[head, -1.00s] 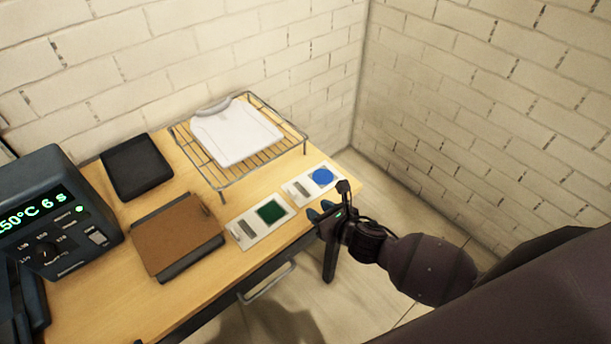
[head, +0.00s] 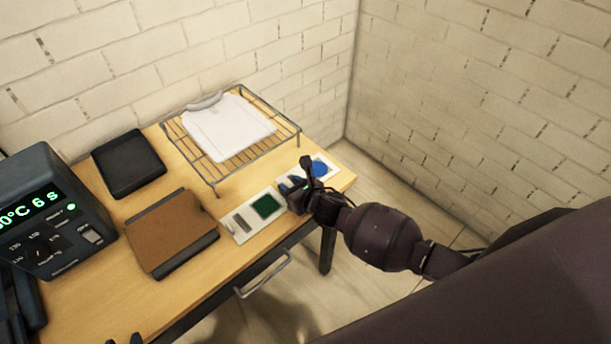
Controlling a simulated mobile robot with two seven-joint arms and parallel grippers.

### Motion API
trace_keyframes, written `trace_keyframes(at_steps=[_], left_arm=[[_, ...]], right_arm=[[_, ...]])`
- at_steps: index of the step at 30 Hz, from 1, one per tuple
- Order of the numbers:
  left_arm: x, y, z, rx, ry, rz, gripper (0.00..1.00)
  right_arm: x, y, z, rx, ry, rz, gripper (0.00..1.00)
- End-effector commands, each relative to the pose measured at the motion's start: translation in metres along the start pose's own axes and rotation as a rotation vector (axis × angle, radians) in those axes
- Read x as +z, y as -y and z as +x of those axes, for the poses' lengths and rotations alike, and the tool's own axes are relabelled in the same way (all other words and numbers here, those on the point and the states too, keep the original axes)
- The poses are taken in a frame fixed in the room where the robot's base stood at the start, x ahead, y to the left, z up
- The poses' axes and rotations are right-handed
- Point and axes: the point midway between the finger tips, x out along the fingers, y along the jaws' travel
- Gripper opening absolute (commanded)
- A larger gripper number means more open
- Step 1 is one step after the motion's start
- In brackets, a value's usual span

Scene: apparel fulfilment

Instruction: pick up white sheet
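Two white sheets lie side by side on the wooden table: one with a green square (head: 267,206) and one with a blue circle (head: 320,168). My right gripper (head: 291,184) is over the near left part of the blue-circle sheet, close to the green-square sheet, and hides part of the former. Its fingertips look apart with nothing between them; whether they touch a sheet I cannot tell. Small dark tips at the bottom edge (head: 124,340) may be my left gripper; too little shows to tell its state.
A white shirt (head: 228,128) lies on a wire rack (head: 214,178) behind the sheets. A brown pad (head: 170,230), a black tray (head: 128,162) and a heat-press control box (head: 50,215) stand to the left. Brick walls close off the back and right.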

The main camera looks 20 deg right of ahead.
Motion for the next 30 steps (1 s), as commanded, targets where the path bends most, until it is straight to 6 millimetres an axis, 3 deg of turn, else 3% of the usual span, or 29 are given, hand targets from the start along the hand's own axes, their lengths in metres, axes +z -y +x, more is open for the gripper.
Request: trace_keyframes(at_steps=[4,12,19,30], left_arm=[[0.0014,-0.0002,0.0008,0.000,0.000,0.000,0.43],[0.0013,-0.0001,0.0006,0.000,0.000,0.000,0.43],[0.0024,0.0000,-0.0002,0.000,0.002,0.000,0.43],[0.0027,0.0002,-0.0009,-0.001,0.003,0.000,0.43]], right_arm=[[-0.0016,-0.0002,0.0101,0.000,-0.002,0.000,0.37],[-0.0012,-0.0002,0.0114,0.000,-0.001,0.000,0.37],[-0.0012,-0.0001,0.0112,0.000,-0.002,0.000,0.02],[0.0001,0.0001,0.0107,0.000,-0.001,0.000,0.00]])
